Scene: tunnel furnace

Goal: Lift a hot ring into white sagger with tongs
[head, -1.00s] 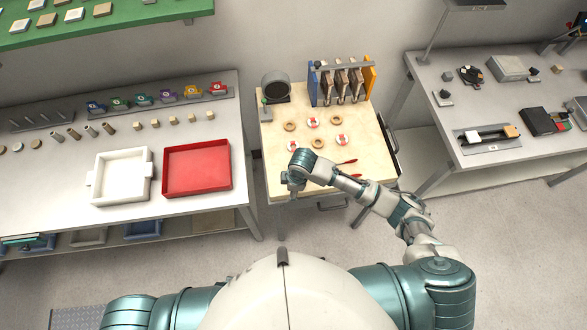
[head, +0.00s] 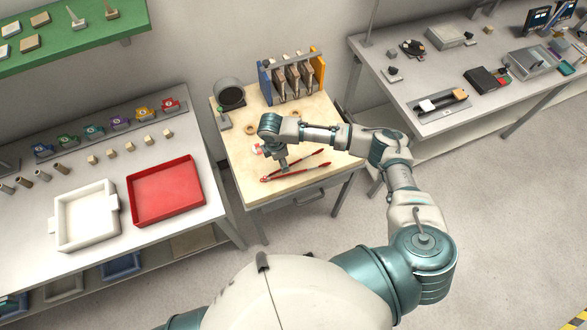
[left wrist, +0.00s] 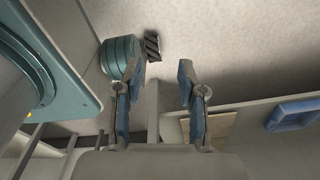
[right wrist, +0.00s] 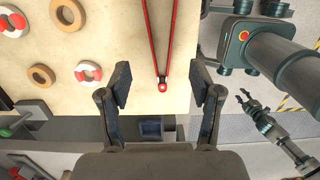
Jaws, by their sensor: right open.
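The red tongs (head: 297,172) lie on the wooden table. In the right wrist view the tongs (right wrist: 161,50) point their pivot end toward my right gripper (right wrist: 160,84), which is open, its fingers to either side of that end without touching it. Plain tan rings (right wrist: 42,76) and red-and-white rings (right wrist: 88,72) lie left of the tongs. In the head view my right forearm hides most rings. The white sagger (head: 90,243), a square tray, stands on the left bench. My left gripper (left wrist: 158,85) is open and empty, away from the table.
A red tray (head: 165,190) stands right of the white sagger. A rack with blue and yellow ends (head: 292,78) and a dark round device (head: 231,94) stand at the table's back. Another bench (head: 470,70) with equipment is at the right.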

